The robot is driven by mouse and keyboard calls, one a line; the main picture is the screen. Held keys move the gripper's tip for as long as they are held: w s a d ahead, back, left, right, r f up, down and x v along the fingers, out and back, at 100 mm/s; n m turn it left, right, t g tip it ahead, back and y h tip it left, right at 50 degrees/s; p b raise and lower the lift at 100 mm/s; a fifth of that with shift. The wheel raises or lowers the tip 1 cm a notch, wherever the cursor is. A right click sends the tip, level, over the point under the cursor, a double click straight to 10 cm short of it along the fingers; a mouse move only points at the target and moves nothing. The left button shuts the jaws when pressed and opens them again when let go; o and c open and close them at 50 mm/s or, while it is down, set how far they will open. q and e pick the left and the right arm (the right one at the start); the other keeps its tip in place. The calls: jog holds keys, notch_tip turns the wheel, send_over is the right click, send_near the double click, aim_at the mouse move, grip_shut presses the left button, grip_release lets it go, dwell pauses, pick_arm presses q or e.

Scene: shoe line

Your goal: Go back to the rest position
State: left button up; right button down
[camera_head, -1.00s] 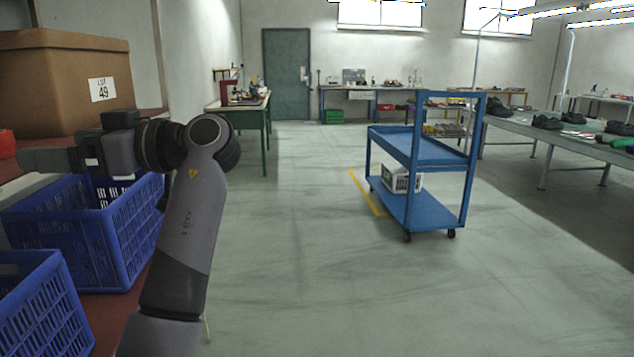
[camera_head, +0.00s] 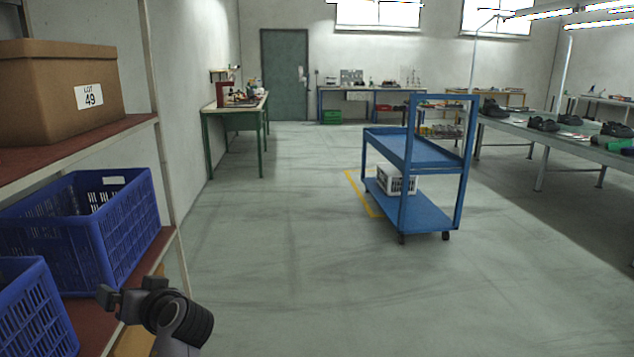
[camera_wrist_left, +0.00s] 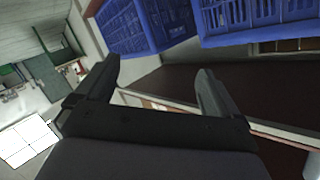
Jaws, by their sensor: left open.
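My left gripper (camera_head: 112,300) is low at the left of the head view, in front of the shelf edge and below the blue crates. In the left wrist view my left gripper (camera_wrist_left: 160,82) shows two fingers spread apart with nothing between them. The fingers point toward the shelf, with the blue crates beyond them. My right gripper is not in view.
A shelf rack (camera_head: 140,128) stands at the left with a cardboard box (camera_head: 58,95) marked LOT 49. Two blue crates, one farther back (camera_head: 130,225) and one nearer (camera_head: 38,318), sit below it. A blue cart (camera_head: 425,215) stands on open floor.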

pick_arm(q)
jog(key=s+d+f+m+t+h+p, duration=0.1)
jog(key=s+d+f+m+h, duration=0.3)
jog(key=f, duration=0.5)
jog(key=s+d+f+m+t+h+p, duration=0.1)
jog(key=s+d+f+m+h, duration=0.1)
jog(key=s+f+h, duration=0.5)
jog(key=s+d+f+h, duration=0.1)
jog(key=s+d+f, duration=0.2)
jog(key=s, duration=0.5)
jog(key=s+d+f+m+h+p, duration=0.1)
jog(key=s+d+f, duration=0.3)
jog(key=s, duration=0.5)
jog(key=shift+h, duration=0.7)
